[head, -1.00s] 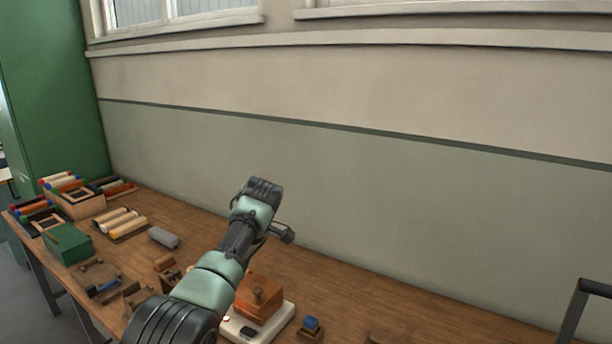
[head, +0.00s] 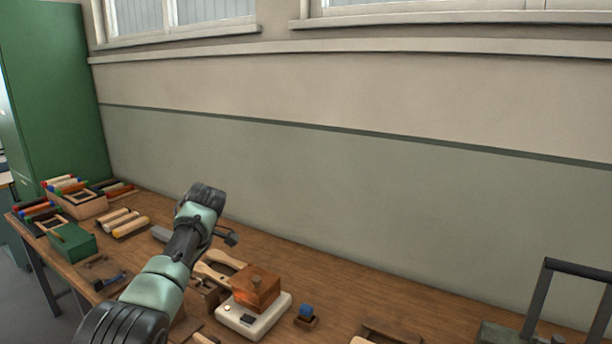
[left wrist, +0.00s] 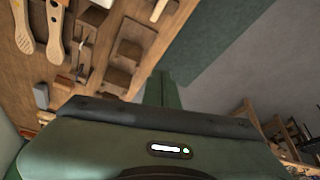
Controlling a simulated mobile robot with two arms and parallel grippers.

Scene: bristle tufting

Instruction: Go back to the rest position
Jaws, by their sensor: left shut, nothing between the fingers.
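My left arm (head: 160,285) comes in from the lower left in the head view, pale green and black, and reaches up over the bench. Its dark end part, my left gripper (head: 229,237), shows partly beside the arm, above the bench. It is shut and holds nothing; its fingertips are hard to make out. The left wrist view looks down on the bench edge and on a grey-green body of mine with a lit strip. My right gripper is not in view.
The wooden bench (head: 330,270) carries a white scale (head: 240,323) with an orange-brown block (head: 256,288), a blue-topped piece (head: 306,312), pale rollers (head: 122,223) and a green box (head: 72,243). Paddle brushes (left wrist: 55,35) lie below the arm. A dark metal frame (head: 535,300) stands right.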

